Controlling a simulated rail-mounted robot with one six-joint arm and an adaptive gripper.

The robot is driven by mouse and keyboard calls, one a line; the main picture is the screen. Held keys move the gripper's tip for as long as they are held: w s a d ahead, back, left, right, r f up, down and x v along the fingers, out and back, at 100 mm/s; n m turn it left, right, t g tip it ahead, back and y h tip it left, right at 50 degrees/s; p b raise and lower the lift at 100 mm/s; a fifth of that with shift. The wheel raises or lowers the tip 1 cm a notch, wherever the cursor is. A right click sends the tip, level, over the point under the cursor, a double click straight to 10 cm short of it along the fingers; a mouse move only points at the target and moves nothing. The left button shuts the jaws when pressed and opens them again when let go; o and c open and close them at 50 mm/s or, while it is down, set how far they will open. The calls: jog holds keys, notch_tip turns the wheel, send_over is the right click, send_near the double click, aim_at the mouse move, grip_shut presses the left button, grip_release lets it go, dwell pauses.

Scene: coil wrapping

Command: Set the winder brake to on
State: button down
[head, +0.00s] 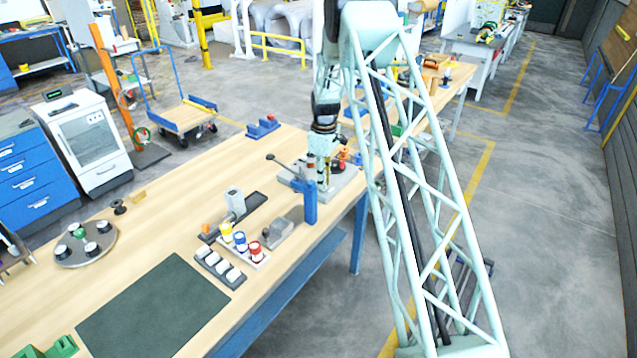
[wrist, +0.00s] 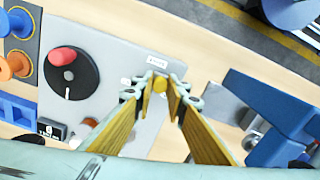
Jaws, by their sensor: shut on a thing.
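The winder's grey base plate (head: 343,186) lies at the far right end of the long bench. In the wrist view the grey panel (wrist: 148,140) carries a black disc (wrist: 72,80) with a red crank knob and a white mark. A small yellow knob (wrist: 160,84) shows between my fingertips, beside small white labels too small to read. My gripper (wrist: 161,92) has yellow-padded fingers and is shut on this knob. In the head view my gripper (head: 322,172) is low over the plate, with the knob hidden there. I cannot tell the brake's setting.
A blue upright post (head: 310,202) stands near the bench's front edge. Yellow, blue and red-topped jars (head: 240,241) stand left of it. A dark green mat (head: 155,308) lies at the near end. Blue parts (wrist: 270,105) lie right of my fingers in the wrist view.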

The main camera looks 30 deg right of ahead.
jog(key=shift+s+a, duration=0.1)
jog(key=shift+a, duration=0.05)
jog(key=c, duration=2.6)
grip_release()
jog(key=shift+a, duration=0.2)
jog(key=shift+o, duration=0.2)
jog(key=shift+d, duration=0.15)
jog(key=shift+r, duration=0.75)
notch_tip(320, 180, up, 10)
jog(key=shift+r, duration=0.25)
